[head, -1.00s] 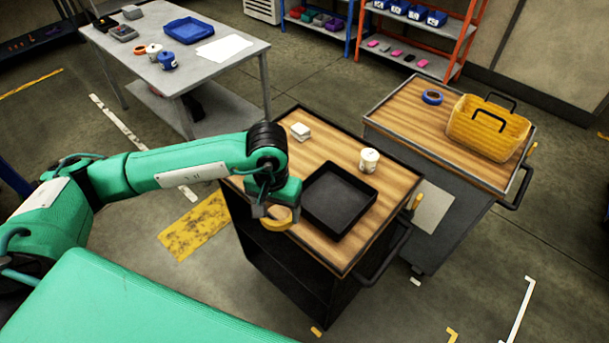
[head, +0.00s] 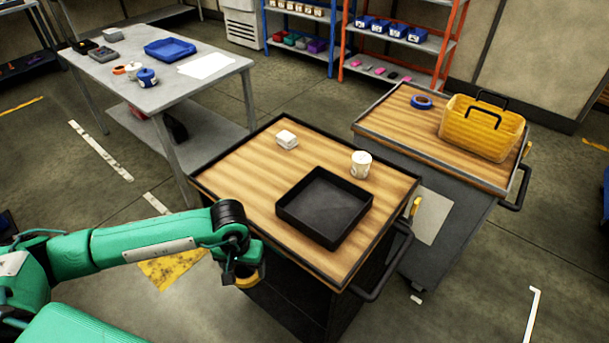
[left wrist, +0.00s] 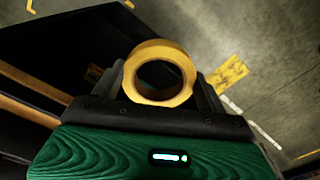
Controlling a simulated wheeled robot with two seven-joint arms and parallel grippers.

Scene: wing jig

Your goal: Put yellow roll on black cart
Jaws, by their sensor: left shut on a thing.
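The yellow roll (left wrist: 143,53) is held between the fingers of my left gripper (left wrist: 160,80) in the left wrist view. In the head view the yellow roll (head: 251,279) shows just below my left gripper (head: 243,276). The gripper is in front of the near left edge of the black cart (head: 228,206), apart from its wooden top. A black tray (head: 325,207), a white tub (head: 361,165) and a small white stack (head: 287,139) stand on that cart. My right gripper is not in view.
A grey cart (head: 395,141) behind on the right carries a yellow basket (head: 481,128) and a blue roll (head: 421,102). A grey table (head: 112,75) stands at the back left. The black cart's left part of the top is bare.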

